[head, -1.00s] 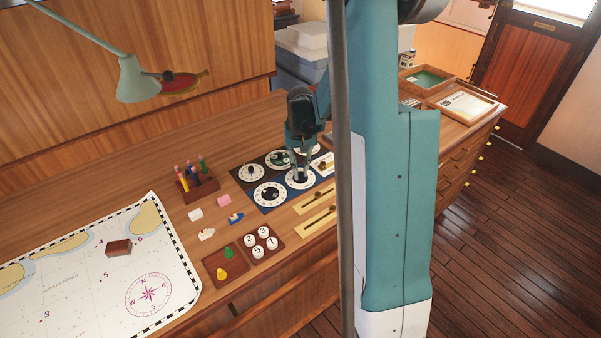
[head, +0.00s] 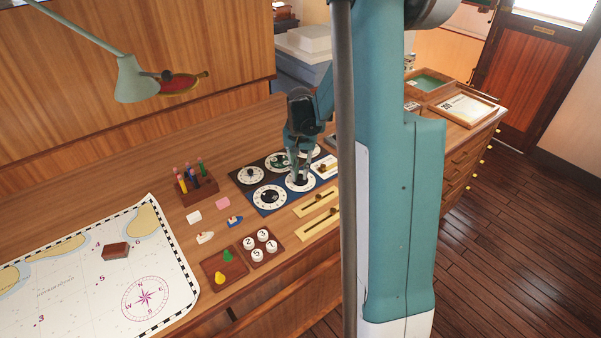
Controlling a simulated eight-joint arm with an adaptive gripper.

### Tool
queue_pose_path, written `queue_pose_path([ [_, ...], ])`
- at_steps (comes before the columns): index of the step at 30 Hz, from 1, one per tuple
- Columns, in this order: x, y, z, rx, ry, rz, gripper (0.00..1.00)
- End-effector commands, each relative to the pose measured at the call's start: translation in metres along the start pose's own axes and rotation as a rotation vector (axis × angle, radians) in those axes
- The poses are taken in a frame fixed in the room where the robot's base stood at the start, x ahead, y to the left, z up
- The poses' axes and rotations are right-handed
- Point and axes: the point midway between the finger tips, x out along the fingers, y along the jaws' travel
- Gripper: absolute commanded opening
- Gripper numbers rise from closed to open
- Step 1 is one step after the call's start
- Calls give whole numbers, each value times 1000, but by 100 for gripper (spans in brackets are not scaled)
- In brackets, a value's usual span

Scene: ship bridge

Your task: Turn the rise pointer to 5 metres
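A dark blue panel (head: 240,182) on the desk carries several round white dials with dark centres. My gripper (head: 299,178) points down over the front middle dial (head: 303,188), its fingertips at or just above the dial's centre. It hides that dial's knob and pointer. I cannot tell whether the fingers are closed on the knob. Another dial (head: 270,197) lies to its left, and one more (head: 251,175) sits at the back left. The dial markings are too small to read, so I cannot tell which is the rise dial.
Two brass slider plates (head: 316,202) lie in front of the panel. A tray of numbered discs (head: 260,246), a pen holder (head: 197,187), small boat pieces and a chart (head: 150,270) are to the left. My upright arm column blocks the right part of the desk.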

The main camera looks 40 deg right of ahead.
Motion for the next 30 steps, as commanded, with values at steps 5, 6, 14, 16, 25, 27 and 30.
queue_pose_path([
  [5, 0, -1, 0, -1, 1, -1, 29],
  [6, 0, -1, 0, -1, 1, -1, 29],
  [14, -1, 0, 0, -1, 0, 0, 29],
  [16, -2, 0, 0, -1, 0, 0, 29],
  [25, -22, 0, 0, -1, 0, 0, 29],
  [27, -30, 0, 0, -1, 0, 0, 29],
  [30, -43, 0, 0, -1, 0, 0, 29],
])
